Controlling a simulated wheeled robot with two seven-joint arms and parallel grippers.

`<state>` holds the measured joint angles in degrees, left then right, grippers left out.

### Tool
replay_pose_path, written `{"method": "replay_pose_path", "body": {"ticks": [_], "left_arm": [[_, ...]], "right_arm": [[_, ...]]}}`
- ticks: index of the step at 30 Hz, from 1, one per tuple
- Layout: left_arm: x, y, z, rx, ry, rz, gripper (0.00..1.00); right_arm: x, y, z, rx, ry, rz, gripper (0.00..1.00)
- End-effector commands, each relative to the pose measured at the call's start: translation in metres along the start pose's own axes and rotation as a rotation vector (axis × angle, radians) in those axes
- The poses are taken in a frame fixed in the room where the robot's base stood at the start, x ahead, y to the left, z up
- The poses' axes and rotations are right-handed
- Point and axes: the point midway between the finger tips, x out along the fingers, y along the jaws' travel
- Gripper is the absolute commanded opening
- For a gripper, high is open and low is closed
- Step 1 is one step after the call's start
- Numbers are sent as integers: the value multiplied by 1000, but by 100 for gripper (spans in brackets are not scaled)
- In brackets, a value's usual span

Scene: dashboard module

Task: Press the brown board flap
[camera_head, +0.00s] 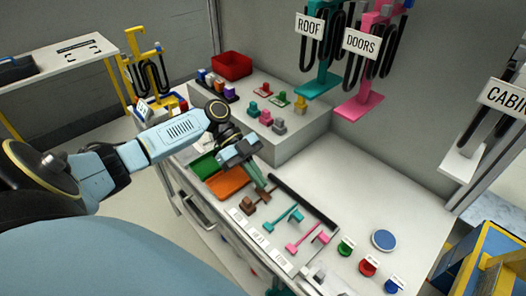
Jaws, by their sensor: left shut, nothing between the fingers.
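The brown board flap (249,208) is a small brown piece on the white bench top, left of a teal flap (284,219) and a pink flap (305,239). My left gripper (262,186) is shut and empty. Its fingertips point down just above and behind the brown flap, near its brown bar. I cannot tell whether they touch it. The gripper hides part of the bench behind the flap. My right gripper is not in view.
A green tray (204,166) and an orange tray (227,183) lie left of the brown flap. A black bar (303,203) lies behind the flaps. Green, red and blue buttons and a blue disc (384,240) are at the right. A raised shelf holds small coloured parts.

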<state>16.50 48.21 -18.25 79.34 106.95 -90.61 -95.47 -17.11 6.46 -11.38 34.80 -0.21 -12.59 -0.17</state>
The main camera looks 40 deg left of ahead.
Motion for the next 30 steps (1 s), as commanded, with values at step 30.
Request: {"method": "replay_pose_path", "body": {"ticks": [30], "left_arm": [[-20,-1,2,0,-2,0,0]], "right_arm": [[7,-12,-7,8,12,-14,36]]}}
